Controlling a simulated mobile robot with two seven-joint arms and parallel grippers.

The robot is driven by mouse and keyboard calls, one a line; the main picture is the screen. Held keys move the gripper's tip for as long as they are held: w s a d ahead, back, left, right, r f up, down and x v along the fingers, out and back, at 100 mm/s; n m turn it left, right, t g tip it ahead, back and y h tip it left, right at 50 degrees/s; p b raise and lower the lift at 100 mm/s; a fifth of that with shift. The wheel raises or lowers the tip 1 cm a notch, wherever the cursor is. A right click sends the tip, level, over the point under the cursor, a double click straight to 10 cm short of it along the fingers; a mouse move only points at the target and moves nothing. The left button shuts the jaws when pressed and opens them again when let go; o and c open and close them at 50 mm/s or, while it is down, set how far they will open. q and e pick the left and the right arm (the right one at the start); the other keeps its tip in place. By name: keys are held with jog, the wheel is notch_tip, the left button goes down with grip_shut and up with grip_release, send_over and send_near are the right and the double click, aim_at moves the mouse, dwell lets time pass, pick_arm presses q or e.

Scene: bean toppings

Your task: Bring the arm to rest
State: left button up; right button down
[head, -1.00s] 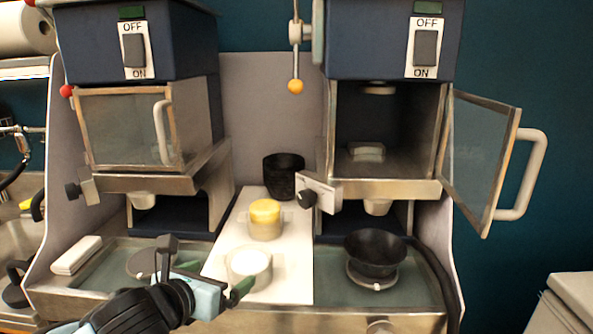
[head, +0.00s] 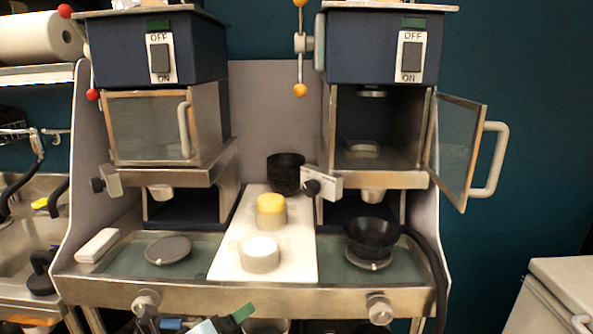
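No held object shows in the visible part. My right gripper is not in view.
Two machines stand on the metal counter (head: 215,296). The left door (head: 145,127) is shut; the right door (head: 455,150) stands open. A yellow-topped container (head: 271,213), a white-topped container (head: 260,255), a black bowl (head: 371,238) and stacked black bowls (head: 285,174) stand there.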

pick_arm(q)
jog(key=s+a+f+n+g+y, duration=0.1)
jog(key=s+f+n, duration=0.4)
jog(key=f+n, duration=0.4)
jog(key=s+a+f+n, duration=0.1)
jog(key=s+f+n, duration=0.5)
jog(key=f+n, duration=0.3)
jog(key=s+a+f+n+y, duration=0.1)
jog(key=s+a+f+n, duration=0.1)
jog(key=s+f+n, duration=0.3)
jog(key=s+a+f+n+g+y, duration=0.1)
jog(key=s+a+f+n, duration=0.1)
jog(key=s+f+n, duration=0.4)
jog(key=s, duration=0.4)
jog(key=shift+a+f+g, duration=0.25)
jog(key=shift+a+g, duration=0.05)
jog(key=shift+a, duration=0.1)
